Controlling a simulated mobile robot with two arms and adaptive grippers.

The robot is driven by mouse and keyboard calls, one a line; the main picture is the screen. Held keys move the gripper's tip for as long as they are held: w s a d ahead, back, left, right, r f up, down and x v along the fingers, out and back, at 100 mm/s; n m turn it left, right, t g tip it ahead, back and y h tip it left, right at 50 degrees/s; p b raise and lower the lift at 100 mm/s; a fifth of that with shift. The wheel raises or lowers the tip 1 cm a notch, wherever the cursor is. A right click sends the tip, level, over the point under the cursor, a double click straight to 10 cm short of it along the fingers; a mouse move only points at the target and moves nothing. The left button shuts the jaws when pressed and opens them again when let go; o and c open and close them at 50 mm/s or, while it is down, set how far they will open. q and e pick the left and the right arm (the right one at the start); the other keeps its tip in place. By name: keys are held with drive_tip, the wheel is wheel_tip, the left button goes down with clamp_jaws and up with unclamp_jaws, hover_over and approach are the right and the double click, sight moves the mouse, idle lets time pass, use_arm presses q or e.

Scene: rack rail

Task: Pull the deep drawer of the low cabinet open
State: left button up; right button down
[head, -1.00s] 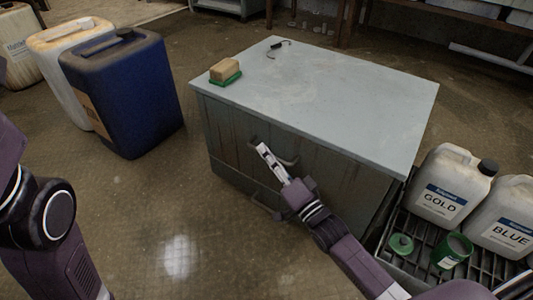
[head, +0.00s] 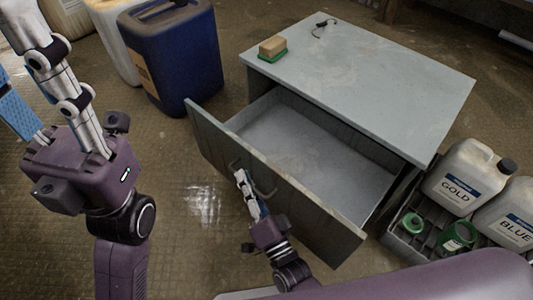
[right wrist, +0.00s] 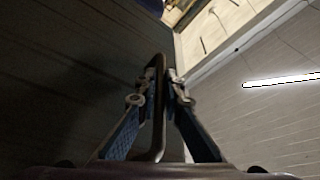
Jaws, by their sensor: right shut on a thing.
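The low grey cabinet (head: 400,85) has its deep drawer (head: 300,135) standing far out, its inside bare. The drawer's front panel (head: 325,222) faces me. My right gripper (head: 241,177) is at the front panel, shut on the dark bar handle (head: 268,193). In the right wrist view the handle (right wrist: 158,110) runs between the two fingers of the gripper (right wrist: 163,85). My left gripper (head: 25,60) is raised at the upper left, its fingers spread, with nothing between them, away from the cabinet.
A sponge on a green base (head: 272,48) and a small dark hooked item (head: 322,26) lie on the cabinet top. A blue canister (head: 172,60) stands left of the cabinet. A crate (head: 405,244) with the GOLD jug (head: 460,180) and BLUE jug (head: 508,220) stands at the right.

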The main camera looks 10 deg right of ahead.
drive_tip(key=s+a, duration=0.4)
drive_tip(key=a, duration=0.1)
drive_tip(key=shift+p, duration=0.35)
drive_tip(key=c, duration=2)
unclamp_jaws()
drive_tip(key=shift+c, duration=0.2)
drive_tip(key=r+v, duration=0.2)
drive_tip(key=v, duration=1.4)
drive_tip(key=shift+s+d, duration=0.2)
drive_tip(key=shift+s, duration=0.4)
drive_tip(key=shift+r, duration=0.15)
